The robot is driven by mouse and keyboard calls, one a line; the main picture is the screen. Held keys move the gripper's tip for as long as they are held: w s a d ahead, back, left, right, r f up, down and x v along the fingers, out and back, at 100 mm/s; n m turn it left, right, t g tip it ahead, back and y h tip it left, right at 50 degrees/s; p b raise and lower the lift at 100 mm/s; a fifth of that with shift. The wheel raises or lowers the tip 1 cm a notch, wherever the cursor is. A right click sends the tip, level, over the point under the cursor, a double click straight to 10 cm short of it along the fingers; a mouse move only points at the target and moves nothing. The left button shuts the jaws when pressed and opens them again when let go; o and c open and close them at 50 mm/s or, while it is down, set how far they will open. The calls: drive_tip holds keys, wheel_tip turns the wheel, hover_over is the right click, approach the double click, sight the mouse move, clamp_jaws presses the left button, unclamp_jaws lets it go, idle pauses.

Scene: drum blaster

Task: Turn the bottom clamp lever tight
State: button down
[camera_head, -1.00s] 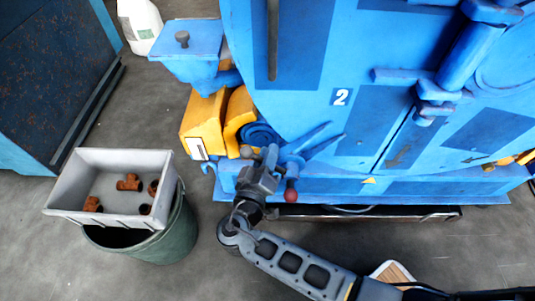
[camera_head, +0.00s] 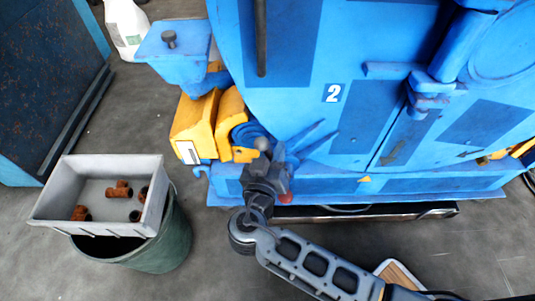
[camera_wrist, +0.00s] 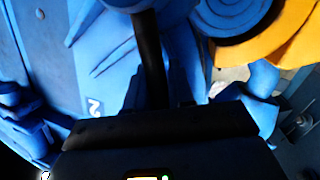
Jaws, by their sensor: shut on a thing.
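The large blue blaster machine (camera_head: 290,60) fills the upper right of the head view. My gripper (camera_head: 266,160) is at its lower front edge, left of the door, and is shut on the bottom clamp lever. A grey ball end of the lever (camera_head: 262,144) shows just above the jaws; the rest is mostly hidden by them. A red ball knob (camera_head: 286,195) shows just right of my gripper, partly covered. In the wrist view a dark upright bar (camera_wrist: 150,60) stands in front of the gripper body; I cannot tell whether it is finger or lever.
Yellow blocks (camera_head: 195,125) and a blue hopper box (camera_head: 178,45) are left of the machine. A grey tray (camera_head: 50,185) with rusty pipe fittings rests on a green bin (camera_head: 172,250). A white bottle (camera_head: 126,22) stands behind. Floor between bin and machine is clear.

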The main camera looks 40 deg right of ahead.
drive_tip(key=shift+s+d+r+m, duration=0.15)
drive_tip(key=shift+s+d+m, duration=0.1)
drive_tip(key=shift+d+m, duration=0.2)
drive_tip(key=c, duration=1.1)
unclamp_jaws()
drive_tip(key=shift+p+v, duration=0.35)
drive_tip(key=shift+v, duration=3.6)
drive_tip(key=shift+r, duration=0.1)
drive_tip(key=shift+c, duration=0.2)
